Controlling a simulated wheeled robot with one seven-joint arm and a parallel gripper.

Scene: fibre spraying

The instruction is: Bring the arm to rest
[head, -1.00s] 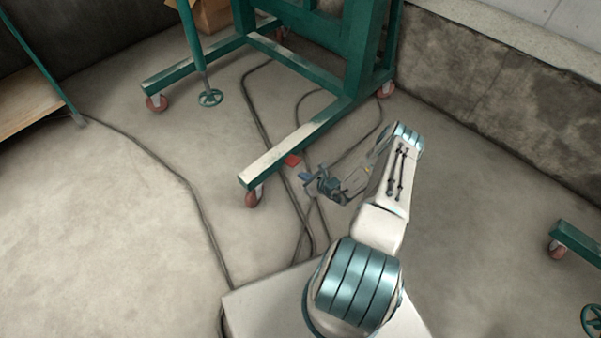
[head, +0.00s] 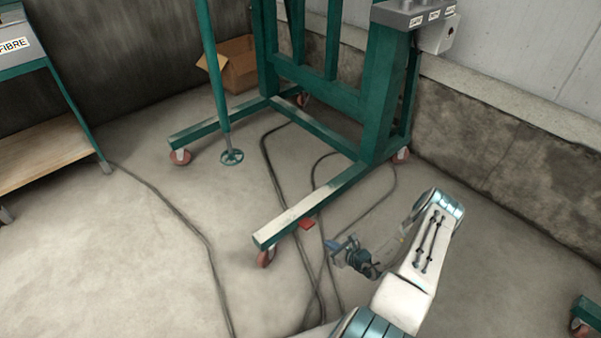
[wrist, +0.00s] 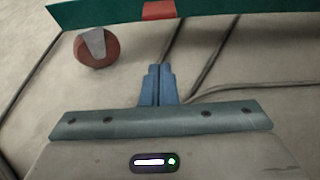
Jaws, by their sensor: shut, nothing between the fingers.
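My arm is folded at the lower right of the head view, its forearm bent back down to the left. My gripper (head: 334,246) hangs over the concrete floor, just right of the near end of the green frame's foot. In the wrist view its blue fingers (wrist: 159,85) are together with nothing between them.
A green wheeled frame (head: 380,95) stands ahead, its foot (head: 312,205) near my gripper, with a red caster (wrist: 97,47). Black cables (head: 205,240) cross the floor. A cardboard box (head: 238,66) and a bench marked FIBRE (head: 25,62) stand behind. Open floor lies at left.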

